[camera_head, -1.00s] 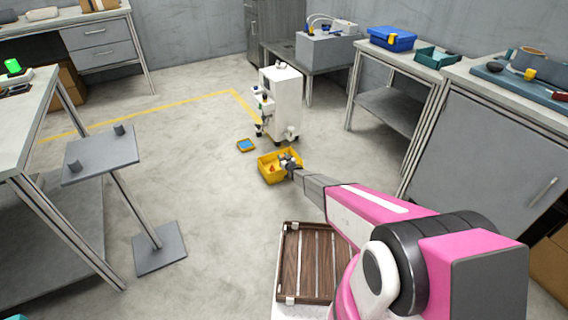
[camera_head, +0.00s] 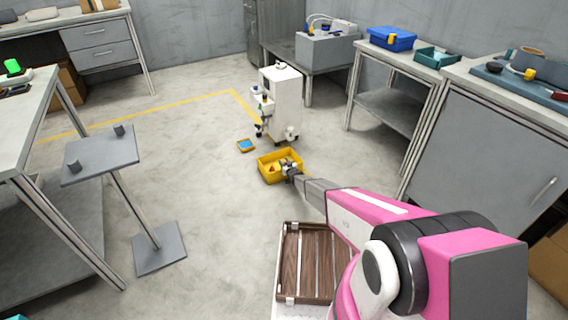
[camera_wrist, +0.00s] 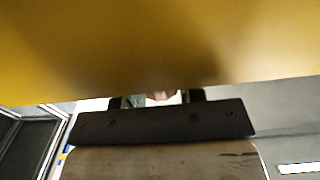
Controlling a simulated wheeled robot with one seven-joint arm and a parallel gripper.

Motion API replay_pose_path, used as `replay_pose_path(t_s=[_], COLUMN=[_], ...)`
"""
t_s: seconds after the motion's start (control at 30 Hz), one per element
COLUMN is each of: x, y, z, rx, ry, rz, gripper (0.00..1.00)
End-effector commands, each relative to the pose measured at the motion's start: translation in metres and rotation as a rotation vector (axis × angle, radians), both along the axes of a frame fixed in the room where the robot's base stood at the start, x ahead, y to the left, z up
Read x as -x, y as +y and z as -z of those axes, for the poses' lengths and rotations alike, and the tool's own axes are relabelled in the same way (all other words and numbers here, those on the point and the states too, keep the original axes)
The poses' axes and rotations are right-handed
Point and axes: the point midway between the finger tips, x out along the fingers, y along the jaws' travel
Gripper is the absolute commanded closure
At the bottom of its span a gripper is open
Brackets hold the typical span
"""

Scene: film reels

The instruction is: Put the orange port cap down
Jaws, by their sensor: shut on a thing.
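A yellow bin (camera_head: 267,178) stands on the floor, left of my gripper. My gripper (camera_head: 287,167) is at its right side, over or at the rim; the exact height is hard to tell. In the wrist view a broad yellow surface (camera_wrist: 150,45), apparently the bin's wall, fills the top. Below it, the dark fingers of my gripper (camera_wrist: 157,99) stand either side of a small pinkish piece, apparently the orange port cap (camera_wrist: 162,96), mostly hidden. My gripper is shut on it. A small orange piece (camera_head: 272,168) shows inside the bin; I cannot tell what it is.
A white wheeled cabinet (camera_head: 287,100) stands just behind the bin. A small orange-edged blue tray (camera_head: 246,145) lies to its left. A slatted brown wooden crate (camera_head: 312,265) is nearer me. Workbenches line the right; open floor lies left of the bin.

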Motion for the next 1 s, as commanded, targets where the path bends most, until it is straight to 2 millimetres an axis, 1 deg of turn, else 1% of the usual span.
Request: replay_pose_path(t_s=[0.37, 0.4, 0.43, 0.47, 0.77, 0.87, 0.93, 1.0], x=[0.000, 0.000, 0.000, 0.000, 0.000, 0.001, 0.001, 0.005], y=[0.000, 0.000, 0.000, 0.000, 0.000, 0.000, 0.000, -0.001], z=[0.008, 0.009, 0.009, 0.009, 0.010, 0.004, -0.003, -0.003], rx=[0.001, 0.002, 0.002, 0.002, 0.005, 0.005, 0.004, 0.003], ry=[0.002, 0.003, 0.003, 0.003, 0.005, 0.005, 0.005, 0.005], rz=[0.000, 0.000, 0.000, 0.001, 0.001, 0.001, 0.001, 0.002], gripper=[0.87, 0.52, 0.42, 0.39, 0.39, 0.39, 0.39, 0.39])
